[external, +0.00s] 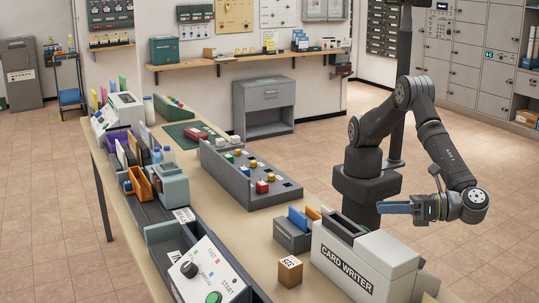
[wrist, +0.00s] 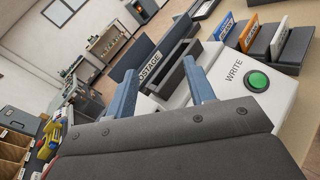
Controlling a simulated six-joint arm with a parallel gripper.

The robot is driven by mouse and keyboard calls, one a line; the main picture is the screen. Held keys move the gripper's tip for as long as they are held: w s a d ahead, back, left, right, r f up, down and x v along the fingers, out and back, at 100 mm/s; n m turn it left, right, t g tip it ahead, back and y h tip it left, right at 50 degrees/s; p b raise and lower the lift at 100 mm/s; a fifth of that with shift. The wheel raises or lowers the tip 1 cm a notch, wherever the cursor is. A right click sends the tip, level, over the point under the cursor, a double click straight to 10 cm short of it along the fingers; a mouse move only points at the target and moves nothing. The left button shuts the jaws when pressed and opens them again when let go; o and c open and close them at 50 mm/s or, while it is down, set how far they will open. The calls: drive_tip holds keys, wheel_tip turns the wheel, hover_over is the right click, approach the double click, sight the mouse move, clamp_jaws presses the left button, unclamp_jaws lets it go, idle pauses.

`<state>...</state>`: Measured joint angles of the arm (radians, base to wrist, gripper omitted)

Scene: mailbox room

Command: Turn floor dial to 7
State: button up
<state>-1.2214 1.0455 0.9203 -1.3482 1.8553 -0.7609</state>
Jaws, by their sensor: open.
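No dial marked as a floor dial can be made out. A black round dial (external: 190,269) sits on a white panel (external: 212,258) at the bottom left of the external view, with a green button beside it. Its small lettering is hard to read. The card writer's green WRITE button (wrist: 258,80) shows just beyond the right finger.
A grey tray of coloured blocks (external: 247,178) and a brown numbered box (external: 290,271) stand on the long table. A small card holder (external: 296,230) is beside the card writer. Bins and folders (external: 143,180) crowd the table's left side. The strip between the tray and left bins is partly clear.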

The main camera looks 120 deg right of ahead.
drive_tip(key=s+a+f+n+t+y, duration=0.2)
drive_tip(key=s+f+n+y, duration=0.4)
drive_tip(key=s+n+y, duration=0.4)
drive_tip(key=s+a+f+n+t+y, duration=0.2)
drive_tip(key=s+f+n+y, duration=0.5)
drive_tip(key=s, duration=0.5)
drive_tip(key=shift+n+h, duration=0.5)
drive_tip(key=shift+n, duration=0.2)
drive_tip(key=x, duration=0.5)
drive_tip(key=r+x, duration=0.1)
drive_tip(key=x, duration=0.5)
drive_tip(key=r+x, duration=0.1)
drive_tip(key=x, duration=0.5)
drive_tip(key=shift+d, duration=0.1)
drive_tip(key=c, duration=1)
